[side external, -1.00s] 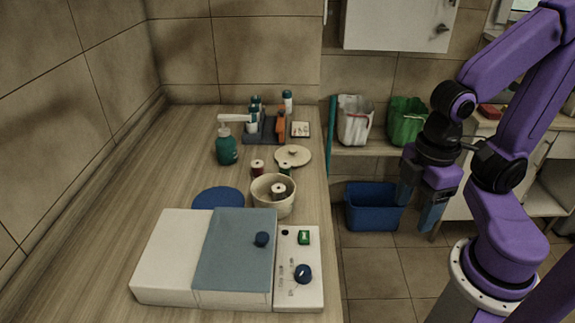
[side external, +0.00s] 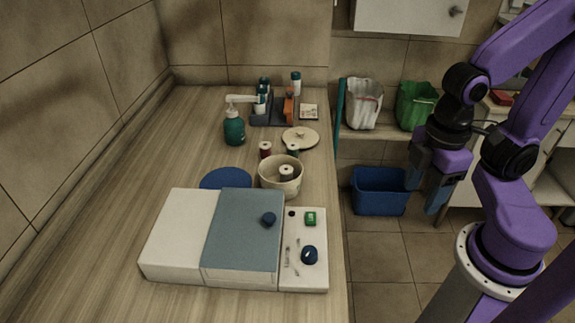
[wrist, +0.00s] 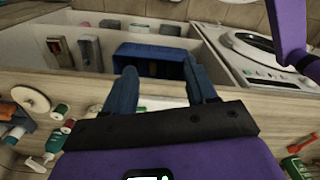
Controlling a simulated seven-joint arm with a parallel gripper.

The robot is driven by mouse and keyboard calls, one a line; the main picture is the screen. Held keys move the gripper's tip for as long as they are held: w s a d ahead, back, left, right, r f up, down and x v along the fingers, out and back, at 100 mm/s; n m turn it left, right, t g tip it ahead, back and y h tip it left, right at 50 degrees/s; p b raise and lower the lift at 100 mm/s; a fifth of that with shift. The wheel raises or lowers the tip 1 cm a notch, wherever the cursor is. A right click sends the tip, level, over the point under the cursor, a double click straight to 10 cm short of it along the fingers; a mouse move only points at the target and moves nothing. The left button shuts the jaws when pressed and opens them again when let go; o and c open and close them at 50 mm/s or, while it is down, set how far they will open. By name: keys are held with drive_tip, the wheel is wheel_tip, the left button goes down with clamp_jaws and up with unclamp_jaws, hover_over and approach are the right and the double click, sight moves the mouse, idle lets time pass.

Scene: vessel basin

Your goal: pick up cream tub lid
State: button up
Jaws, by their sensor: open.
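The cream tub lid (side external: 300,137) is a flat round disc with a small knob. It lies knob up on the counter, behind the cream tub (side external: 281,180), which stands uncovered with a spool inside. My gripper (side external: 425,190) is open and empty, off the counter's right side with its fingers pointing down, well apart from the lid. In the wrist view, my open gripper (wrist: 161,88) has nothing between its fingers. A cream disc that looks like the lid (wrist: 31,99) is at the left edge there.
Two spools, red (side external: 265,150) and green (side external: 292,151), stand close to the lid. A green pump bottle (side external: 234,127) is left of it. A dark rack (side external: 272,117) with bottles stands behind. A white appliance (side external: 178,238) fills the front. A blue bin (side external: 379,192) sits below, beyond the counter edge.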

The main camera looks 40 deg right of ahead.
drive_tip(key=w+a+r+m, duration=0.2)
drive_tip(key=w+r, duration=0.1)
drive_tip(key=w, duration=0.9)
drive_tip(key=w+a+r+m, duration=0.2)
drive_tip(key=w+r, duration=0.1)
drive_tip(key=w, duration=0.9)
drive_tip(key=m, duration=0.3)
hover_over(302, 132)
drive_tip(key=f, duration=1.1)
drive_tip(key=shift+w+d+f, duration=0.25)
drive_tip(key=shift+f, duration=0.1)
drive_tip(key=shift+s+a+f, duration=0.1)
drive_tip(key=shift+f, duration=1.2)
drive_tip(key=shift+s+a+f, duration=0.1)
drive_tip(key=shift+f, duration=1.15)
clamp_jaws()
